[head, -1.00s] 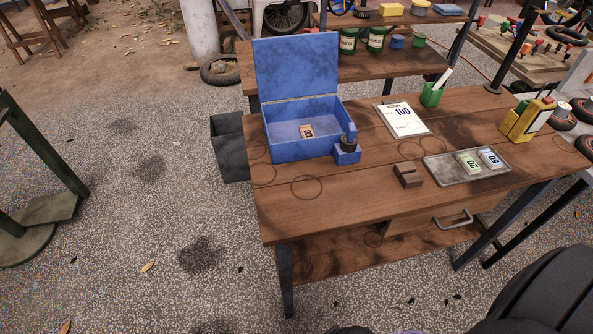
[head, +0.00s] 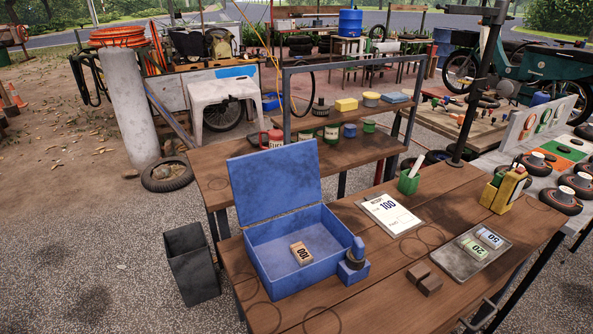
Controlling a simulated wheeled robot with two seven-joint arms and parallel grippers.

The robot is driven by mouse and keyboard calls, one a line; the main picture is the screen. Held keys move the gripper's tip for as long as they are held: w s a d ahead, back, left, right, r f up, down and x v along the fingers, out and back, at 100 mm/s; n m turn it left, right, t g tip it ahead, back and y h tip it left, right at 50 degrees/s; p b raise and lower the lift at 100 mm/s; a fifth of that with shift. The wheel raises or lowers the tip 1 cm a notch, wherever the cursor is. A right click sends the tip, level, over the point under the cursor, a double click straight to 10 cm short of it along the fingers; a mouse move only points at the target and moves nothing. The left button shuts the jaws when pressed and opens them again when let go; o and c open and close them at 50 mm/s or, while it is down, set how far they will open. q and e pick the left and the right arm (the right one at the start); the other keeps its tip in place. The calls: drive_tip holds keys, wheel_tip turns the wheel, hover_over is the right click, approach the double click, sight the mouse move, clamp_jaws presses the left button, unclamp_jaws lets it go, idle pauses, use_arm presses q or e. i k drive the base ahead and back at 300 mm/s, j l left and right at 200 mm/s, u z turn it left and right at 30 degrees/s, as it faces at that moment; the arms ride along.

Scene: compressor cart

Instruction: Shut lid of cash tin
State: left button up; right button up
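The blue cash tin (head: 299,282) stands on the left part of the wooden table. Its lid (head: 274,181) is open and stands up at the tin's back edge, leaning slightly back. A small tan block marked 100 (head: 301,253) lies inside the tin. Neither of my grippers shows in the head view.
A receipt pad (head: 390,215), green cup (head: 408,182), metal tray (head: 476,257), brown block (head: 424,279) and yellow holder (head: 503,191) are farther right. A dark bin (head: 192,271) stands left of the table (head: 372,311).

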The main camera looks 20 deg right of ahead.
sight(266, 183)
drive_tip(key=i+j+z, duration=0.45)
drive_tip(key=j+z, duration=0.2)
drive_tip(key=i+j+z, duration=0.15)
drive_tip(key=j+z, duration=0.2)
drive_tip(key=i+j+z, duration=0.1)
drive_tip(key=j+z, duration=0.2)
drive_tip(key=j, duration=0.25)
drive_tip(key=j+z, duration=0.35)
drive_tip(key=j, duration=0.15)
drive_tip(key=j+z, duration=0.35)
drive_tip(key=j, duration=0.15)
